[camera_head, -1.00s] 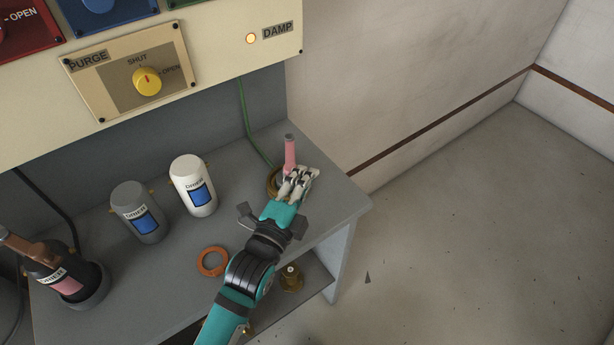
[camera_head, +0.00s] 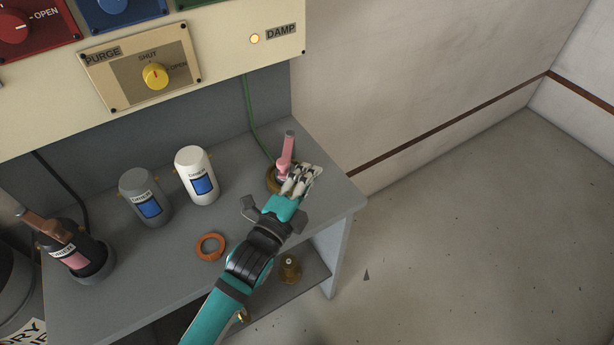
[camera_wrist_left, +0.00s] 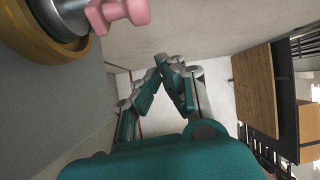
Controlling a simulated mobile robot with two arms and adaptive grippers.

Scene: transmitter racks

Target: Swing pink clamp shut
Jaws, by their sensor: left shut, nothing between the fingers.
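The pink clamp (camera_head: 286,150) stands at the right end of the grey bench, its lever upright with a slight lean. It sits at a brass ring (camera_head: 271,181), which my gripper partly covers. My left gripper (camera_head: 306,178) is shut and empty, just in front and to the right of the clamp's foot. In the left wrist view, part of the pink clamp (camera_wrist_left: 124,10) shows at the top, left of the shut fingers (camera_wrist_left: 168,62), with a gap between them in the picture. Whether the gripper touches the clamp is unclear. My right gripper is out of view.
A white bottle (camera_head: 196,178), a grey bottle (camera_head: 143,197) and a black bottle (camera_head: 66,245) in a holder stand to the left. An orange ring (camera_head: 210,247) lies near the front edge. A green cable (camera_head: 252,125) runs down behind the clamp.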

